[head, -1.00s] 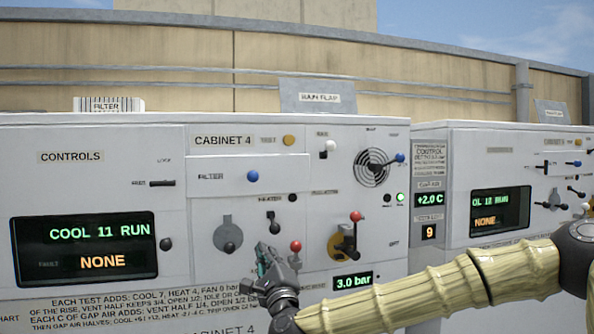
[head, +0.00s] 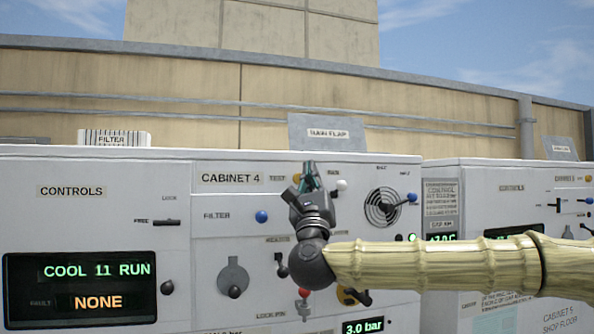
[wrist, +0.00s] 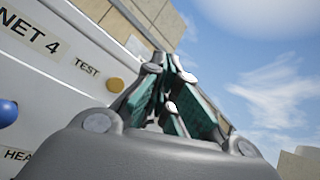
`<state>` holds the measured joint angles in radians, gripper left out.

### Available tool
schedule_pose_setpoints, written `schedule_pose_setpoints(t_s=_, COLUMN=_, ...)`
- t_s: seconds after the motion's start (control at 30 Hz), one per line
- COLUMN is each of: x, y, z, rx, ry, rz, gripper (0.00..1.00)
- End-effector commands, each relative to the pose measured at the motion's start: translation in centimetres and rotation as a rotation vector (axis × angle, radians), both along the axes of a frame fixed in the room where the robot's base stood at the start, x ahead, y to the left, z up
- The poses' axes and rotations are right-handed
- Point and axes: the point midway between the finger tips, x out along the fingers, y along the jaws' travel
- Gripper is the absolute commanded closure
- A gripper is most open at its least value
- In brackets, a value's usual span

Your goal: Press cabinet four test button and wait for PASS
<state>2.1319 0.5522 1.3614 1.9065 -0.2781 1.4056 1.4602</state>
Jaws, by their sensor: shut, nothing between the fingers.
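Cabinet 4 (head: 225,235) carries a yellow test button (head: 297,179) beside a TEST label, near the top of its panel. In the head view my gripper (head: 309,168) stands upright in front of the panel and partly covers the button. My gripper is shut and empty. The cabinet display (head: 82,288) reads "COOL 11 RUN" in green and "NONE" in orange; no PASS shows.
A blue filter knob (head: 262,217), a white knob (head: 341,185) and a red-topped lever (head: 304,292) are close around my gripper and wrist. A RAIN FLAP plate (head: 325,133) stands above the cabinet. Another cabinet (head: 462,190) is at the right, behind my arm.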

Motion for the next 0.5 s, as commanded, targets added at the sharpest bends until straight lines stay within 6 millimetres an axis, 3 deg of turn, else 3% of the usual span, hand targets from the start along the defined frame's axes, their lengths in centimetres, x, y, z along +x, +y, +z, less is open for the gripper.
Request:
schedule_pose_setpoints(t_s=0.27, x=0.5, y=0.5, z=0.1, rx=-0.002, ry=0.002, rz=0.002, gripper=1.0)
schedule_pose_setpoints(t_s=0.5, x=2.7, y=1.0, z=0.3, rx=0.0, ry=0.002, rz=0.002, gripper=1.0)
